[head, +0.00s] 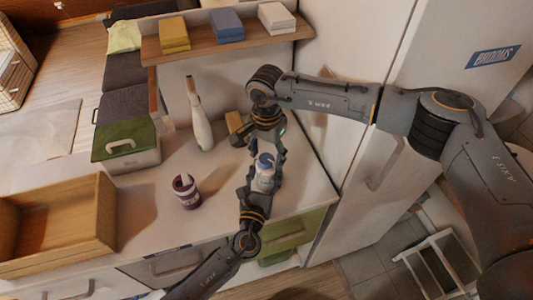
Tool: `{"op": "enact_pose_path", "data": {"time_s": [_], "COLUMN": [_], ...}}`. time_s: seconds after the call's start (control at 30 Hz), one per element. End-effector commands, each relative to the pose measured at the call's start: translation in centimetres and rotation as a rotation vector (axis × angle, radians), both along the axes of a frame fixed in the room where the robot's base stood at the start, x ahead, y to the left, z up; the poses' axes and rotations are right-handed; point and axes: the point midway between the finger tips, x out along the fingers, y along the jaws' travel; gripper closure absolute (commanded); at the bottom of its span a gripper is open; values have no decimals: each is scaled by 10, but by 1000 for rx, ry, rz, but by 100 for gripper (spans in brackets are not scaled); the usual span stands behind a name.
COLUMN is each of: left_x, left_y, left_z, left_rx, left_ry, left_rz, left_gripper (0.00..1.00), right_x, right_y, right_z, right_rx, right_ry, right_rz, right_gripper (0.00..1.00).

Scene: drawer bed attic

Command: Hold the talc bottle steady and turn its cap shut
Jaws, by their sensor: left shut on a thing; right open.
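The talc bottle (263,181) is a small pale bottle with a blue cap (265,160), standing near the right end of the white counter. My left gripper (261,187) comes up from the front and is shut on the bottle's body, hiding part of its lower sides. My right gripper (268,146) comes in from the back right and is open close by the blue cap. I cannot tell from this view whether its fingers touch the cap or how far the cap is turned.
A white spray-like bottle (201,122), a yellow block (235,125) and a dark purple jar (186,193) stand on the counter (160,222). A wooden tray (62,262) and a green-lidded box (125,143) are at left. A shelf (225,40) with stacks runs behind.

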Motion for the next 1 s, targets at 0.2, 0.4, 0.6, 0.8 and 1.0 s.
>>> {"op": "enact_pose_path", "data": {"time_s": [0.2, 0.4, 0.6, 0.8, 1.0], "left_x": [0, 0, 0, 0, 0], "left_y": [0, 0, 0, 0, 0], "left_z": [-1, -1, -1, -1, -1], "left_rx": [0, 0, 0, 0, 0], "left_ry": [1, 1, 1, 1, 1], "left_rz": [0, 0, 0, 0, 0], "left_gripper": [84, 84, 84, 84, 84], "right_x": [0, 0, 0, 0, -1], "right_y": [0, 0, 0, 0, 1], "right_z": [0, 0, 0, 0, 0], "right_rx": [0, 0, 0, 0, 0], "right_ry": [0, 0, 0, 1, 1], "right_rz": [0, 0, -6, -59, -183], "right_gripper": [46, 87, 93, 93, 93]}}
